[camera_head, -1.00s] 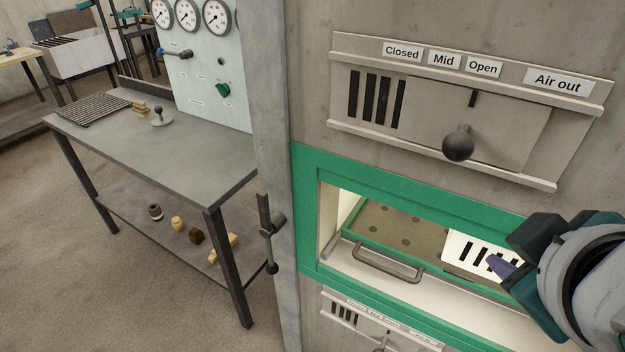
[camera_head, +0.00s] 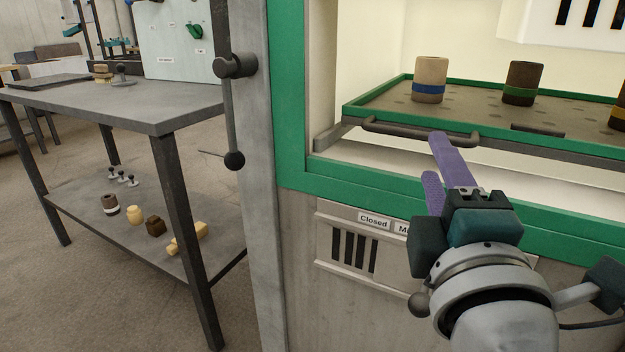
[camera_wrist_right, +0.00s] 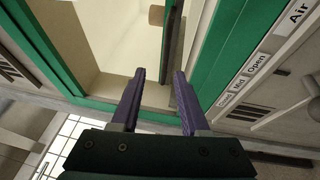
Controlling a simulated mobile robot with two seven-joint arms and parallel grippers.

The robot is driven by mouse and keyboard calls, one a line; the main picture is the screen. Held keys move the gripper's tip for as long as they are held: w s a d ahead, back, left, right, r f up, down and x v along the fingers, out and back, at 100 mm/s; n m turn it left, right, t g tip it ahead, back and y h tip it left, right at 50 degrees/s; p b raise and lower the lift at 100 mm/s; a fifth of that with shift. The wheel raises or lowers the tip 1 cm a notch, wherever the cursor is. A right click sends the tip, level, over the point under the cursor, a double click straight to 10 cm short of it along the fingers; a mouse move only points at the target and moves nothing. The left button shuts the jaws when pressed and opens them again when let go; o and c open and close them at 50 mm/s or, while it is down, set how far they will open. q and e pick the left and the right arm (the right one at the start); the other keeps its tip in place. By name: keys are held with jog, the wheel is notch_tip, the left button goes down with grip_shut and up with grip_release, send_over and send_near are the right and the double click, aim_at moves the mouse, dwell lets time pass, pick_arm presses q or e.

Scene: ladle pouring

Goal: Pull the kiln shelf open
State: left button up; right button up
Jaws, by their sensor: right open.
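The kiln shelf (camera_head: 480,102) is a brown perforated tray with a green rim inside the kiln opening. Its dark bar handle (camera_head: 400,130) runs along the shelf's front edge. My right gripper (camera_head: 434,156) has two purple fingers, spread apart and empty, just in front of and below the handle. One fingertip overlaps the handle in the head view; I cannot tell whether they touch. In the right wrist view the open fingers (camera_wrist_right: 159,75) point toward the shelf's front edge (camera_wrist_right: 176,35). My left gripper is not in view.
Cups stand on the shelf, one with a blue band (camera_head: 429,88) and one with a green band (camera_head: 520,92). The green kiln frame (camera_head: 291,90) surrounds the opening. A lower vent panel (camera_head: 340,262) is below. A grey workbench (camera_head: 130,108) stands left.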

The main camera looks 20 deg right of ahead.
aim_at(412, 137)
jog(key=shift+n, duration=0.3)
jog(key=x, duration=0.6)
jog(key=f+x, duration=0.1)
jog(key=x, duration=0.3)
jog(key=shift+w+a, duration=0.25)
jog(key=shift+a, duration=0.15)
jog(key=shift+c, duration=0.4)
grip_shut()
jog(key=shift+f, duration=0.1)
